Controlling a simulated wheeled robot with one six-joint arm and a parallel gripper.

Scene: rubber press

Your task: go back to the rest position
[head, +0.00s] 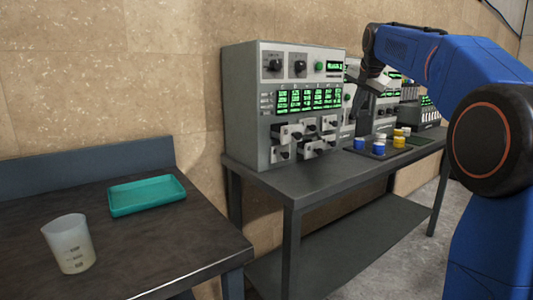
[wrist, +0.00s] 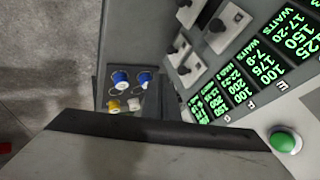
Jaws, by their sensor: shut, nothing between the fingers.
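My gripper (head: 362,126) hangs from my blue arm at the right of the head view, fingers pointing down. It is shut and empty, in front of the grey control panels and above the back of the far table. Blue and yellow spools lie below it on a dark tray. In the wrist view a dark edge and a grey surface fill the bottom, hiding part of the scene.
A grey control unit (head: 262,100) with green displays and knobs stands on the dark table (head: 290,182). Blue spools (head: 359,144) and yellow spools (head: 399,141) are near its right end. A teal tray (head: 146,195) and a beaker (head: 70,244) stand on the near-left table.

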